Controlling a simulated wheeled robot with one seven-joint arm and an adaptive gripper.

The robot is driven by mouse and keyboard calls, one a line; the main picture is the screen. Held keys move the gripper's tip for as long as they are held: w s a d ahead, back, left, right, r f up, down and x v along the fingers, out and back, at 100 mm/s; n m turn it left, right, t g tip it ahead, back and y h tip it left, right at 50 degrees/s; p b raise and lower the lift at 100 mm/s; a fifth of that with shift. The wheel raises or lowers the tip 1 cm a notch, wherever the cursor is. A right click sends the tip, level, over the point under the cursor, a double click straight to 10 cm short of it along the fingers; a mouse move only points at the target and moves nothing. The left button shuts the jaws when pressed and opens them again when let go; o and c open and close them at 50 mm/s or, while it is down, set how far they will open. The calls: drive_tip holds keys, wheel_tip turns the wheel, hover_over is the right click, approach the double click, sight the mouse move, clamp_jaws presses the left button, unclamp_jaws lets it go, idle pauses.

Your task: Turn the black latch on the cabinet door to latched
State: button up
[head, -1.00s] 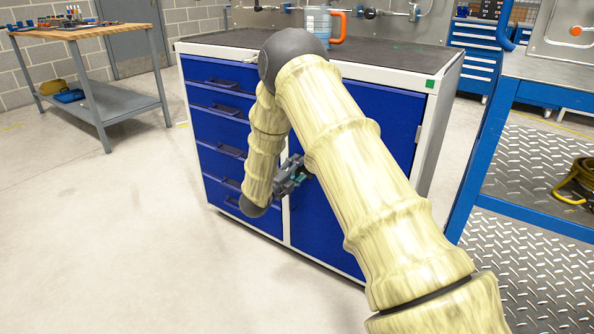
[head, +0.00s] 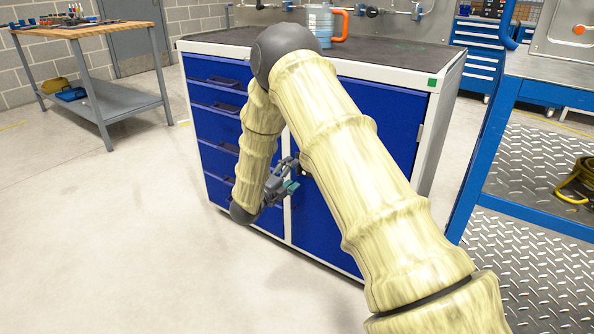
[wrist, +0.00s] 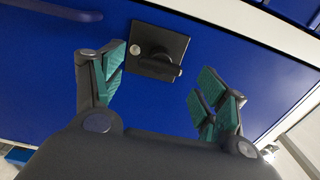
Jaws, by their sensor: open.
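The black latch (wrist: 157,52) is a dark square plate with a turning handle on the blue cabinet door (wrist: 220,60) in the wrist view. The handle lies roughly across the plate, pointing to the right in that picture. My gripper (wrist: 158,88) is open and empty, with its green-padded fingers apart on either side below the latch, not touching it. In the head view my gripper (head: 287,177) is in front of the cabinet (head: 345,215), at the left edge of its door. The latch is mostly hidden there by my gripper and arm.
Blue drawers (head: 215,130) with handles are left of the door. A blue jug with an orange handle (head: 322,25) stands on the cabinet top. A blue-framed bench (head: 480,150) is close on the right. The floor at left is clear.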

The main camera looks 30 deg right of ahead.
drive_tip(key=v, duration=0.7)
drive_tip(key=shift+a, duration=0.15)
drive_tip(key=shift+s, duration=0.1)
drive_tip(key=s+a+f+n+t+y, duration=0.1)
drive_tip(key=s+a+f+n+y, duration=0.2)
drive_tip(key=s+f+n, duration=0.4)
drive_tip(key=s+a+f+n+y, duration=0.25)
drive_tip(key=f+n+y, duration=0.2)
drive_tip(key=f, duration=0.45)
drive_tip(key=s+a+f+n+t+y, duration=0.1)
drive_tip(key=s+a+f+n+y, duration=0.25)
drive_tip(key=f+n, duration=0.35)
drive_tip(key=s+a+f+n+g+y, duration=0.2)
drive_tip(key=s+a+f+n+g, duration=0.15)
drive_tip(key=s, duration=0.85)
drive_tip(key=s+a+f+n+g+y, duration=0.25)
drive_tip(key=s+f+n, duration=0.2)
drive_tip(key=s, duration=0.75)
drive_tip(key=s+a+f+n+g+y, duration=0.1)
drive_tip(key=s+a+f+n+g, duration=0.3)
drive_tip(key=s, duration=0.8)
wheel_tip(320, 180, up, 37)
drive_tip(key=d+t+p, duration=0.1)
drive_tip(key=p, duration=3.4)
drive_tip(key=shift+w+f+n+p, duration=0.2)
drive_tip(key=shift+w+n+p, duration=0.15)
